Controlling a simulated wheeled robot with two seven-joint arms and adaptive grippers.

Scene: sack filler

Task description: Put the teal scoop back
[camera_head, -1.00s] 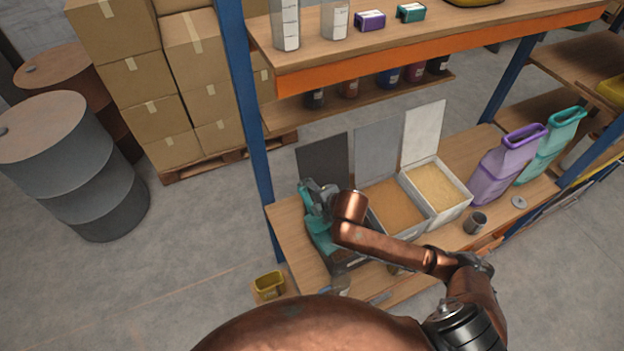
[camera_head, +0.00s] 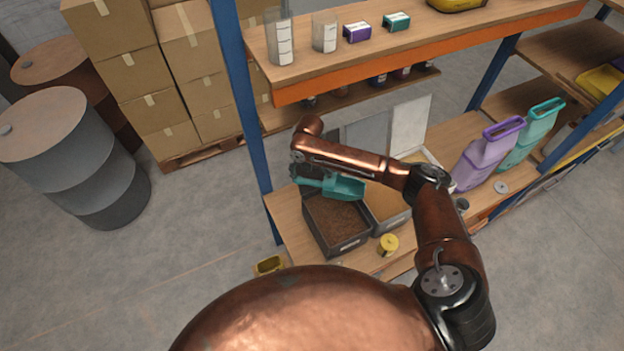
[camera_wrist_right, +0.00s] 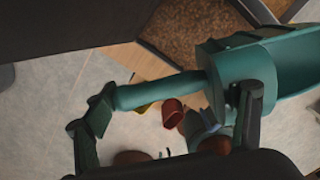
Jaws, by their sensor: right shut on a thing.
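The teal scoop (camera_head: 340,187) is held by its handle in my right gripper (camera_head: 303,172), above the dark bin of brown material (camera_head: 338,240). Its bowl points right in the head view. In the right wrist view the scoop (camera_wrist_right: 275,65) has its handle (camera_wrist_right: 155,91) between the fingers of my right gripper (camera_wrist_right: 170,115). I cannot tell whether the bowl holds anything. On the upper shelf (camera_head: 430,45) sit a small teal block (camera_head: 397,22) and a small purple block (camera_head: 357,33). My left gripper is not in view.
A tan-filled bin (camera_head: 385,205) stands right of the dark bin, partly behind my arm. A yellow tin (camera_head: 388,245) stands in front. A purple jug (camera_head: 488,157) and a teal jug (camera_head: 530,135) stand at right. A blue post (camera_head: 243,120) rises close left of the scoop.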

